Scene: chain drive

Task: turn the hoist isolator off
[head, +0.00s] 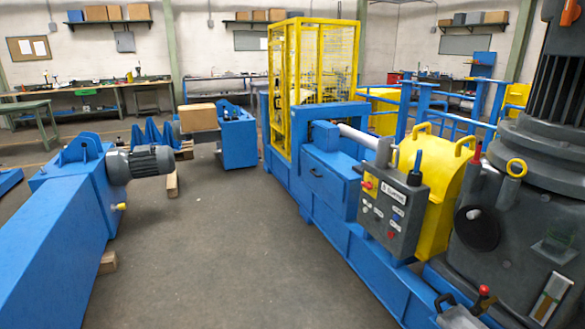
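A grey control panel (392,208) is fixed to the near side of the blue chain drive frame, right of the middle. It carries a red switch (367,185) at its upper left edge, a white label, several small buttons and a red button (391,236) low down. My gripper is not in view.
A yellow guard (448,190) and a large dark grey motor unit (530,180) stand right of the panel. A red-knobbed lever (484,292) is at lower right. A blue beam with a grey motor (142,163) lies left. The grey floor (230,240) between is clear.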

